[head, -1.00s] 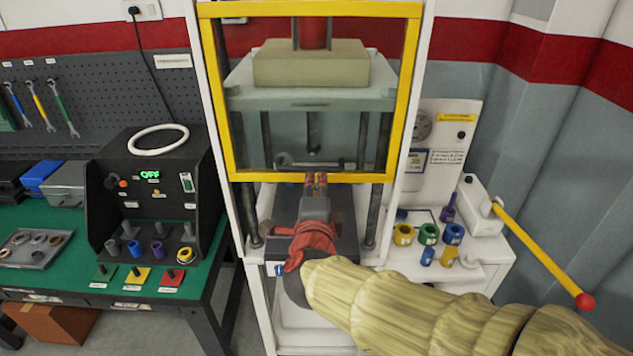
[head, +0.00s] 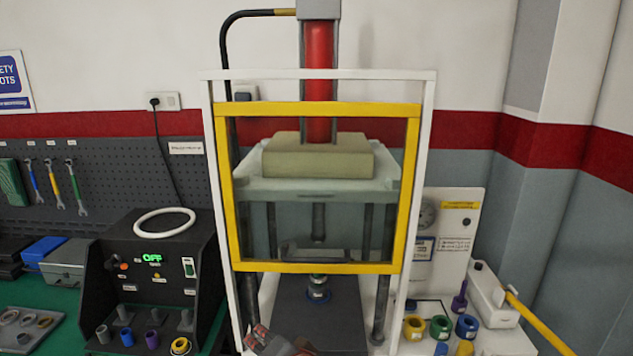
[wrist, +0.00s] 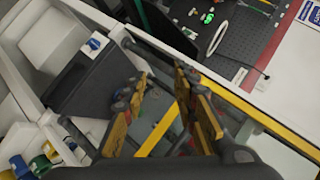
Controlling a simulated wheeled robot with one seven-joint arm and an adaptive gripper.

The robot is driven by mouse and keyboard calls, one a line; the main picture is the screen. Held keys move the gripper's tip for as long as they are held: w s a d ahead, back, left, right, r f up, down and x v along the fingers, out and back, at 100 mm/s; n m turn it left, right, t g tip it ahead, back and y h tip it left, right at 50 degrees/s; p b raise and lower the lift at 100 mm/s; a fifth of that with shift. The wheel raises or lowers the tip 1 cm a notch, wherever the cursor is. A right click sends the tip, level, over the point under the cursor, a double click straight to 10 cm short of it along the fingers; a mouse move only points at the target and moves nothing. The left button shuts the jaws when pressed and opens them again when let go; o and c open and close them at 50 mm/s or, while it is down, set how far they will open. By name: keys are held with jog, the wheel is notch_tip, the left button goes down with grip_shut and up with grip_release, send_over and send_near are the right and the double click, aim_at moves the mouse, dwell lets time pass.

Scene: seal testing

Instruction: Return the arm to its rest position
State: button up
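My gripper (head: 275,343) shows only in part at the bottom edge of the head view, in front of the press's dark base plate (head: 322,318) and to its left. In the wrist view my gripper (wrist: 163,82) has its two yellow-padded fingers apart, with nothing held between them. The rest of my arm is out of the head view. A small stack of a green piece and a blue ring (head: 318,290) stands on the dark plate under the press's yellow-framed guard (head: 322,267), apart from my gripper.
A black control box (head: 150,275) reading OFF stands on the left bench with a white ring on top. Colored rings (head: 440,327) and a yellow lever (head: 538,322) are at the right. White press posts (head: 221,200) flank the guard. The wrist view shows the yellow guard edge (wrist: 270,122) close by.

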jog(key=s+d+f+n+g+h, duration=0.2)
jog(key=s+d+f+n+g, duration=0.3)
jog(key=s+d+n, duration=0.55)
jog(key=s+d+r+m+h+b, duration=0.1)
jog(key=s+d+m+h, duration=0.1)
jog(key=d, duration=0.7)
jog(key=s+d+r+m+h, duration=0.1)
jog(key=s+d+m+h, duration=0.1)
jog(key=s+d, duration=0.3)
jog(key=d, duration=0.4)
jog(key=shift+s+d+r+b, duration=0.25)
jog(key=shift+s+d+b, duration=0.05)
jog(key=shift+d+b, duration=0.1)
